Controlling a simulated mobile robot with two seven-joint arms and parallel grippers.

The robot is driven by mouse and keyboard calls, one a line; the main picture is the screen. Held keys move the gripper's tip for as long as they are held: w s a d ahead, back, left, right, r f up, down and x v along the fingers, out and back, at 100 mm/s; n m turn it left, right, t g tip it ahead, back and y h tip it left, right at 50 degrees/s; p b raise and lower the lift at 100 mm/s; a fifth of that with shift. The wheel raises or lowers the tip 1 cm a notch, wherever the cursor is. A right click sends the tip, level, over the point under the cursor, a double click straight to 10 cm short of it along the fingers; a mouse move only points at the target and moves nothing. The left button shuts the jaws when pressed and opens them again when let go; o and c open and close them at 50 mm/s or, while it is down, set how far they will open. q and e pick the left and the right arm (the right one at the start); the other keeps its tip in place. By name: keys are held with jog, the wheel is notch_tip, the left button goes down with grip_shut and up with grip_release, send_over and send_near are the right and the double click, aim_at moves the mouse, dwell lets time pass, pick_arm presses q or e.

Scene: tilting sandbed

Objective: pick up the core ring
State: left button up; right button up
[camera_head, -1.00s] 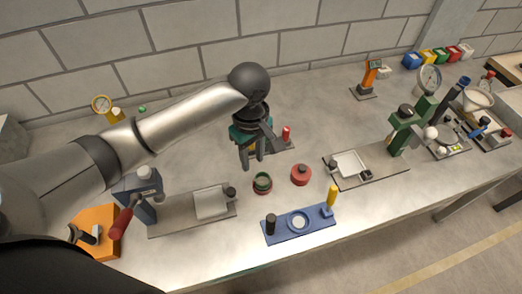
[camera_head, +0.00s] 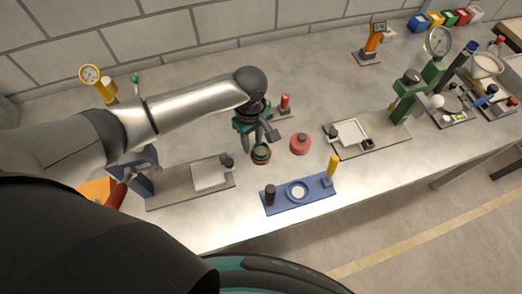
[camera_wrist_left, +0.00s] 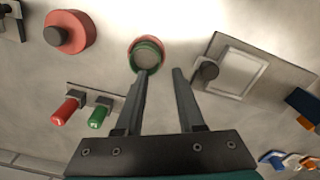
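I take the core ring to be the small round ring with a green inner rim and a red outer edge (camera_head: 261,154), lying on the bench below my left gripper (camera_head: 257,140). In the left wrist view the ring (camera_wrist_left: 147,54) lies just beyond the tip of the left-hand finger. My left gripper (camera_wrist_left: 160,72) is open there, with its two fingers apart and nothing between them. The ring sits left of the middle of the gap. The gripper hides part of the ring's far side in the head view. My right gripper is not in view.
A red round knobbed piece (camera_head: 300,144) stands close right of the ring. A blue plate with a ring seat (camera_head: 315,193) lies in front. A grey plate with a pale square (camera_head: 160,192) is left, another tray (camera_head: 372,148) right. Red and green handles (camera_wrist_left: 97,116) stand near the gripper.

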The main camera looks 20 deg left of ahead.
pick_arm(q)
jog(key=f, duration=0.4)
jog(key=shift+s+d+f, duration=0.25)
jog(key=shift+d+f, duration=0.05)
jog(key=shift+d, duration=0.1)
grip_shut()
dwell(1.0)
